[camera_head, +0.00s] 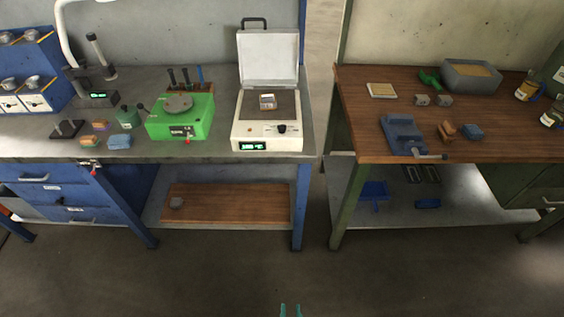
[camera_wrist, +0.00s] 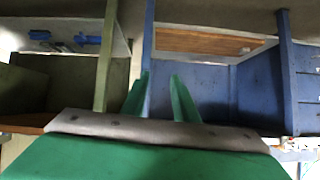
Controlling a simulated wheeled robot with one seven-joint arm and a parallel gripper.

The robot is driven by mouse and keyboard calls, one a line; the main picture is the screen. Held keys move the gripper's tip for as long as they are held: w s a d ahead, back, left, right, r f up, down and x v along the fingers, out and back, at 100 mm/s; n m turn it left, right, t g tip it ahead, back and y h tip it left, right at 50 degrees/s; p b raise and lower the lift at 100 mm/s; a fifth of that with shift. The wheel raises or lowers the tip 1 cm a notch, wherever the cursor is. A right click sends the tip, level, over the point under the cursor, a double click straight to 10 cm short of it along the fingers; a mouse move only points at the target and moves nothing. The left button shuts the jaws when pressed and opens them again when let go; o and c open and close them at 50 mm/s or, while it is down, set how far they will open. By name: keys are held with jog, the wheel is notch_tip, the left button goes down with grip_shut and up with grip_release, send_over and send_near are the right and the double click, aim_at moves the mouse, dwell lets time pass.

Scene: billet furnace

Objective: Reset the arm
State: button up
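My gripper (camera_wrist: 160,98) shows in the wrist view with two green fingers standing apart and nothing between them. Only its fingertips (camera_head: 291,311) show at the bottom edge of the head view, in front of the benches and over the floor. It is clear of both benches and touches nothing that I can see. The rest of my arm is out of the head view.
A blue-framed bench (camera_head: 219,156) at left holds a green machine (camera_head: 181,117) and a white open-lidded device (camera_head: 268,130). A wood-topped bench (camera_head: 366,141) at right holds a blue vise (camera_head: 404,134) and a grey bin (camera_head: 470,78). The floor (camera_head: 230,280) in front is clear.

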jog(key=s+a+r+t, duration=0.1)
jog(key=s+r, duration=0.4)
jog(key=r, duration=0.5)
jog(key=s+a+r+t, duration=0.1)
jog(key=s+r+t, duration=0.2)
jog(key=s+r, duration=0.3)
notch_tip(320, 180, up, 5)
jog(key=shift+a+f+n, duration=0.1)
jog(key=shift+a+n, duration=0.25)
jog(key=shift+n, duration=0.05)
